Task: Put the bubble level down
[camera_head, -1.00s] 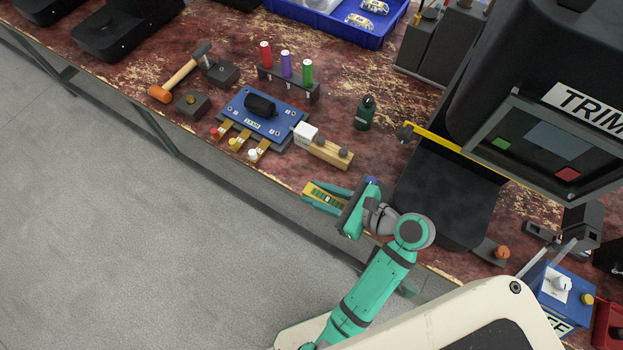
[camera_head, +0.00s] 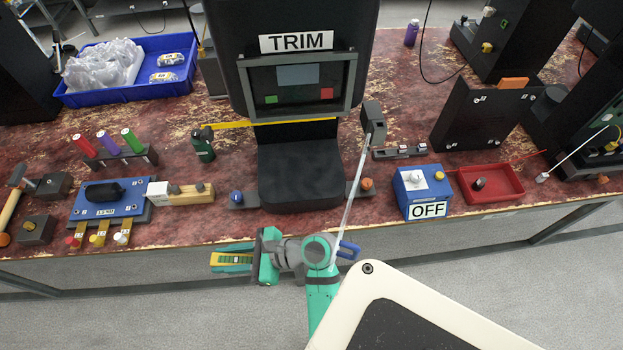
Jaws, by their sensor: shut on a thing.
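The bubble level (camera_head: 232,259) is a small yellow bar with a dark greenish strip along its face. My gripper (camera_head: 222,258) is shut on it, one teal finger along each long side. The level lies roughly level across the picture, at the front edge of the worn red table (camera_head: 190,230). It overlaps the edge and the grey floor in the picture. I cannot tell its height or whether any part of it is over the table top.
The TRIM machine (camera_head: 300,180) stands behind my gripper. To its left are a wooden block with knobs (camera_head: 190,194), a blue plate (camera_head: 110,208) and a green bottle (camera_head: 203,147). To its right are the OFF box (camera_head: 421,186) and a red tray (camera_head: 490,196).

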